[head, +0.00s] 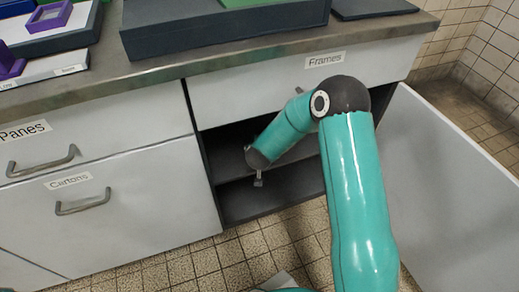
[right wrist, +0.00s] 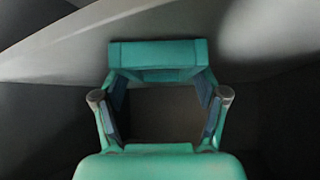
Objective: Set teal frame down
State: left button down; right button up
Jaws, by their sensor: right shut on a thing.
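The teal frame (right wrist: 158,55) shows in the right wrist view, spanning the space between the fingertips of my right gripper (right wrist: 162,88). The gripper is shut on it, with a dark pad on each side. In the head view my right arm reaches into the open cupboard (head: 235,205) below the drawer labelled Frames. The gripper there is mostly hidden behind my wrist, and I cannot make out the frame. I cannot tell whether the frame touches a surface. My left gripper is not in view.
A shelf (head: 225,166) divides the dark cupboard. An open white door (head: 445,190) stands at its right. The Frames drawer (head: 250,88) is above, and the Cartons front (head: 130,205) is to the left. The worktop (head: 150,72) above holds dark trays. Tiled floor lies in front.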

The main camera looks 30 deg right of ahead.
jog(key=shift+f, duration=0.1)
jog(key=o, duration=1.3)
jog(key=shift+s+a+r, duration=0.15)
jog(key=shift+r, duration=0.3)
jog(key=p+v, duration=0.4)
jog(key=v, duration=0.7)
jog(key=s+a+f+n+g+y, duration=0.25)
jog(key=s+a+f+y, duration=0.3)
jog(key=a+f, duration=0.45)
jog(key=s+a+f+g+y, duration=0.1)
jog(key=s+a+f, duration=0.1)
jog(key=s, duration=0.3)
jog(key=s+a+f+n+g+y, duration=0.1)
jog(key=s+a+f, duration=0.1)
jog(key=s+a, duration=0.2)
jog(key=s+a+f+n+g+y, duration=0.1)
jog(key=s+a+f+g, duration=0.1)
jog(key=s, duration=0.4)
jog(key=shift+a+f+n+y, duration=0.25)
jog(key=shift+a+f+y, duration=0.1)
jog(key=shift+a+f, duration=0.1)
